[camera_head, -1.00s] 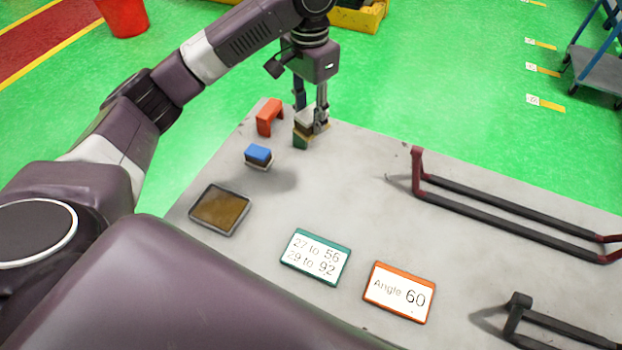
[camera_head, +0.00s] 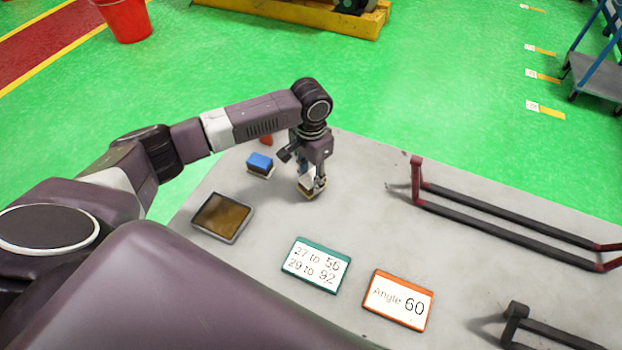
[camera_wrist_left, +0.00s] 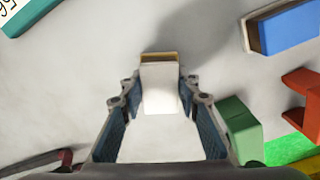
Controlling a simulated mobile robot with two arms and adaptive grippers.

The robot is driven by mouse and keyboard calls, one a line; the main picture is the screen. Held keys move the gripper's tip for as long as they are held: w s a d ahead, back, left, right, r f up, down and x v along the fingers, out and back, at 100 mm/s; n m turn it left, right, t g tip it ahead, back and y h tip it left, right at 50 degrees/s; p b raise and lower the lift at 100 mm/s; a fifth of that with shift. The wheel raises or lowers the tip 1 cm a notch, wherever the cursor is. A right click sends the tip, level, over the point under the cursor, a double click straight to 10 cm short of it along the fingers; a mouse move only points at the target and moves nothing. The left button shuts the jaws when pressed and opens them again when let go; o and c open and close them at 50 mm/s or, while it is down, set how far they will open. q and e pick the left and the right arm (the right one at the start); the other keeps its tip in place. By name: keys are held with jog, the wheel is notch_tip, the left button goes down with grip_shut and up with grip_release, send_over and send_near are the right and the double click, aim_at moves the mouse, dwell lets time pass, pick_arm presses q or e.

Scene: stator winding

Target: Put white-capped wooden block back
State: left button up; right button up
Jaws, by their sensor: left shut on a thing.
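The white-capped wooden block (camera_head: 307,188) is between the fingers of my left gripper (camera_head: 312,180), over the back left part of the grey table (camera_head: 365,215). In the left wrist view the fingers (camera_wrist_left: 158,92) press on both sides of the block (camera_wrist_left: 160,88). Its white cap faces the camera and a strip of brown wood shows at its far edge. I cannot tell whether the block touches the table or hangs just above it. My right gripper is not in view.
A blue-topped block (camera_head: 260,164) and a brown tray (camera_head: 222,215) are to the left. A green block (camera_wrist_left: 240,128) and a red bracket (camera_wrist_left: 301,95) show in the wrist view. Two cards (camera_head: 316,264) (camera_head: 398,299) lie in front; dark-red-ended bars (camera_head: 500,225) are to the right.

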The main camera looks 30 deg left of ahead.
aim_at(311, 177)
pick_arm(q)
jog(key=shift+f, duration=0.55)
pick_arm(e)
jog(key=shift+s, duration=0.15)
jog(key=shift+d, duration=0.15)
pick_arm(q)
jog(key=o, duration=1)
jog(key=shift+f, duration=0.1)
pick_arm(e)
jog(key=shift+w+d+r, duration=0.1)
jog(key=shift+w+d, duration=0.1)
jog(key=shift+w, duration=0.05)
pick_arm(q)
notch_tip(311, 177, up, 11)
jog(key=shift+w+b, duration=0.1)
jog(key=shift+b, duration=0.8)
jog(key=shift+r, duration=0.65)
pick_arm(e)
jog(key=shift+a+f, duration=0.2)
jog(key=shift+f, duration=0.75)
